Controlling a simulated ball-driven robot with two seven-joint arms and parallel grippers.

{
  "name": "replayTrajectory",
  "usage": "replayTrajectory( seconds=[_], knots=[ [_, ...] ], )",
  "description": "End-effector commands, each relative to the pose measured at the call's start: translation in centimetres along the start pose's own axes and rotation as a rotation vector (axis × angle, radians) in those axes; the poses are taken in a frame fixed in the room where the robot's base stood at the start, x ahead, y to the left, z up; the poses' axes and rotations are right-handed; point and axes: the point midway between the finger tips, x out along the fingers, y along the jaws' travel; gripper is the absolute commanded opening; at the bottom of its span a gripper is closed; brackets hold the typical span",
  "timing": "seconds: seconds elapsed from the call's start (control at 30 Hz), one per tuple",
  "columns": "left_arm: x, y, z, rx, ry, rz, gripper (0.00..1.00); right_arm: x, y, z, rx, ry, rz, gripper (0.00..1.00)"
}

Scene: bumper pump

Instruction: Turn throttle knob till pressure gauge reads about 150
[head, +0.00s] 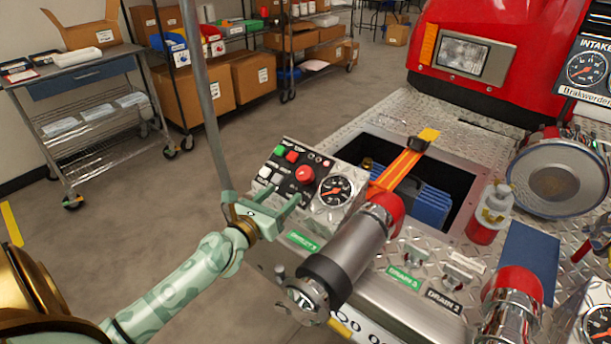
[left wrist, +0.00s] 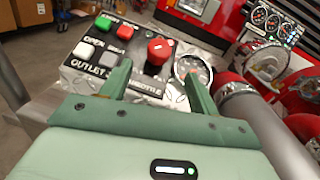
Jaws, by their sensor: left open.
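The throttle knob (head: 305,174) is a red round knob on the black outlet control panel (head: 288,185). In the left wrist view the red knob (left wrist: 160,50) stands upright above the word THROTTLE, beyond and between my fingers. The pressure gauge (head: 335,190) is a round black dial with a red needle, right of the knob; its reading is too small to tell. It also shows in the left wrist view (left wrist: 193,68), partly hidden by a finger. My left gripper (head: 268,203) is open and empty, just in front of the panel and short of the knob. My right gripper is not seen.
Green, red and pale buttons (left wrist: 101,38) sit left of the knob. A thick metal nozzle (head: 345,255) with a red collar stands right of the gauge. An orange strap (head: 400,168) crosses an open bin. A grey pole (head: 203,90) rises behind my gripper.

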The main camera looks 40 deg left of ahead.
Motion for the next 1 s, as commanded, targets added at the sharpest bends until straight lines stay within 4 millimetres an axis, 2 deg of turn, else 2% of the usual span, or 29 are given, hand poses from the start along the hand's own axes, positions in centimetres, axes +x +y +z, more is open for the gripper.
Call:
replayTrajectory(
  seconds=[0.03, 0.2, 0.4, 0.6, 0.87, 0.97, 1.0],
  knots=[
    [1.5, 0.1, -0.1, 0.002, -0.002, -0.001, 0.61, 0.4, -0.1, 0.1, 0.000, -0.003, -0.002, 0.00],
    [5.8, 0.1, -0.2, 0.004, -0.001, 0.001, 0.61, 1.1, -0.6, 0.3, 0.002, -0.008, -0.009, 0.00],
    [9.4, 0.1, -0.3, 0.004, 0.001, 0.001, 0.61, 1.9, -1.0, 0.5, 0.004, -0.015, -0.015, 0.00],
    [10.9, 0.1, -0.2, 0.004, 0.002, 0.001, 0.61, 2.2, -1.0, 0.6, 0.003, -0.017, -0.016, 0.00],
    [11.0, 0.0, -0.1, 0.004, 0.002, 0.000, 0.61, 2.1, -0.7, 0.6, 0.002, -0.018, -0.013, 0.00],
    [11.0, 0.0, -0.1, 0.004, 0.002, 0.000, 0.36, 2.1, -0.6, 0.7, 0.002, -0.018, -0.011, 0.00],
    [11.0, 0.0, -0.1, 0.004, 0.002, 0.000, 0.25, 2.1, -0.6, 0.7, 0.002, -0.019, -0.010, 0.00]
  ],
)
